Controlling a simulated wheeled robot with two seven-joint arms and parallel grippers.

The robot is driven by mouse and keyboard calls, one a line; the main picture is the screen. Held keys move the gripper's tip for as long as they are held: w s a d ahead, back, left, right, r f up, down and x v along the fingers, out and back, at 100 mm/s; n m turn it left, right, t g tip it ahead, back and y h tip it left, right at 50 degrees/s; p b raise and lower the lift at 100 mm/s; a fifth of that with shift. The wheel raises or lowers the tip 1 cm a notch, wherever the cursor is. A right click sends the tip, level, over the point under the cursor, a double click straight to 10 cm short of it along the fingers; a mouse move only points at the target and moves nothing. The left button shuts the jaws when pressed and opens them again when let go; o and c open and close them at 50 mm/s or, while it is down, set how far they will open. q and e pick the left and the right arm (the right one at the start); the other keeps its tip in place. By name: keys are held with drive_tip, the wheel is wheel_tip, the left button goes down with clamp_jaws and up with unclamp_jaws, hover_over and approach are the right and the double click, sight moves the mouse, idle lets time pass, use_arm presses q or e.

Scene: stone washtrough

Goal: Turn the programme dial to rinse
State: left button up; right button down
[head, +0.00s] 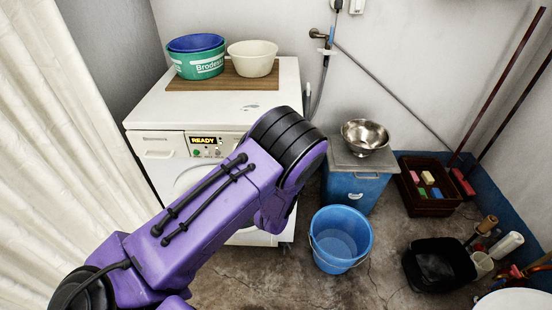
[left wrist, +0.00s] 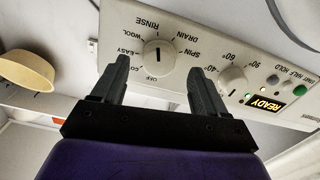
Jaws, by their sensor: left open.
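The white washing machine (head: 172,117) stands against the wall, its display reading READY (head: 204,140). In the left wrist view the panel is upside down, with the round white programme dial (left wrist: 158,58) between labels including RINSE (left wrist: 148,21), DRAIN, SPIN, WOOL, EASY and OFF. A dark line marks the dial face; I cannot tell which end is its pointer. My left gripper (left wrist: 158,67) is open, its fingers appearing on either side of the dial; contact cannot be judged. My purple left arm hides the dial and this gripper in the head view. My right gripper is not in view.
A temperature dial (left wrist: 233,80) and small buttons sit beside the programme dial. Green and blue basins (head: 197,66) and a cream bowl (head: 252,58) stand on the machine's top. A blue bucket (head: 341,240) stands on the floor to the right.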

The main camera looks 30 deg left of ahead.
use_arm(q)
drive_tip(key=v, duration=0.7)
drive_tip(key=shift+d, duration=0.1)
